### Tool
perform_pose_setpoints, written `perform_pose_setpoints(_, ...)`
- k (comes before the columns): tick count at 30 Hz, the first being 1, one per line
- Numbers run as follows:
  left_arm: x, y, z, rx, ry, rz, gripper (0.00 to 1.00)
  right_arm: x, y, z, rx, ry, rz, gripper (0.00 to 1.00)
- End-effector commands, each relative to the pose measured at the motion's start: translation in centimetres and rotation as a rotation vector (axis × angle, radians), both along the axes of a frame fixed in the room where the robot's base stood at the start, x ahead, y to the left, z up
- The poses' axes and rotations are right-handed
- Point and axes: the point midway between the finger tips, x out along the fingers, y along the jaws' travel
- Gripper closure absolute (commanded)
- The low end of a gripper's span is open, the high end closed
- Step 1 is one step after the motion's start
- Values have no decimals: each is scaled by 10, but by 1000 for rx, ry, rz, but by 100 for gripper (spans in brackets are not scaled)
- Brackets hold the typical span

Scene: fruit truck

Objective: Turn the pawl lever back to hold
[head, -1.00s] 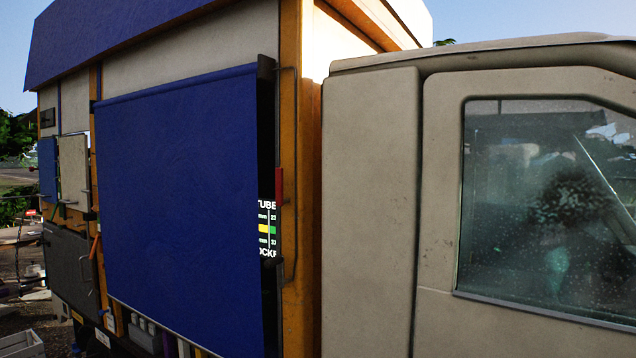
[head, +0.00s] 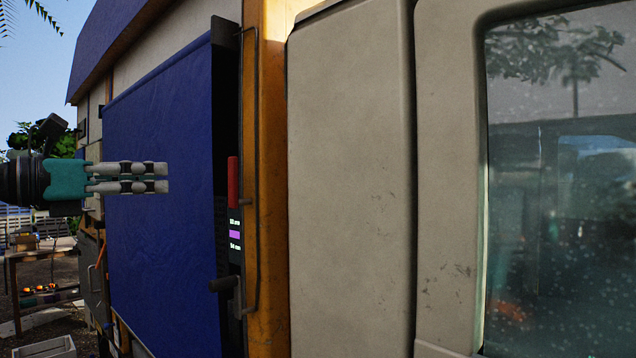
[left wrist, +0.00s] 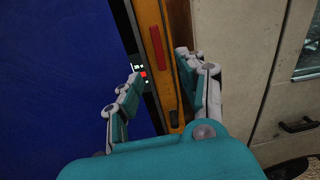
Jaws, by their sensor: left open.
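The pawl lever appears to be the upright red lever (head: 233,183) on the dark strip between the blue sheet and the orange post. It also shows in the left wrist view (left wrist: 157,47), upright and slightly tilted, beyond the fingers. My left gripper (head: 166,178) is open and empty, in front of the blue sheet, left of the red lever and apart from it. In the left wrist view its two teal and white fingers (left wrist: 168,72) stand apart, with the orange post between them. My right gripper is not in view.
The blue sheet (head: 160,210) covers the truck's side. A dark handle (head: 222,284) sticks out below the red lever. A thin bent rod (head: 256,150) runs along the orange post (head: 266,200). The beige cab (head: 350,180) stands at the right. A table (head: 40,255) is at the far left.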

Motion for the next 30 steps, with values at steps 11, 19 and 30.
perform_pose_setpoints(11,7,-12,16,71,-43,50,60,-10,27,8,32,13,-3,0)
perform_pose_setpoints(19,54,-49,17,68,-42,47,60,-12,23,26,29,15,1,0)
perform_pose_setpoints(30,108,-90,15,67,-44,49,60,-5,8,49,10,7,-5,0)
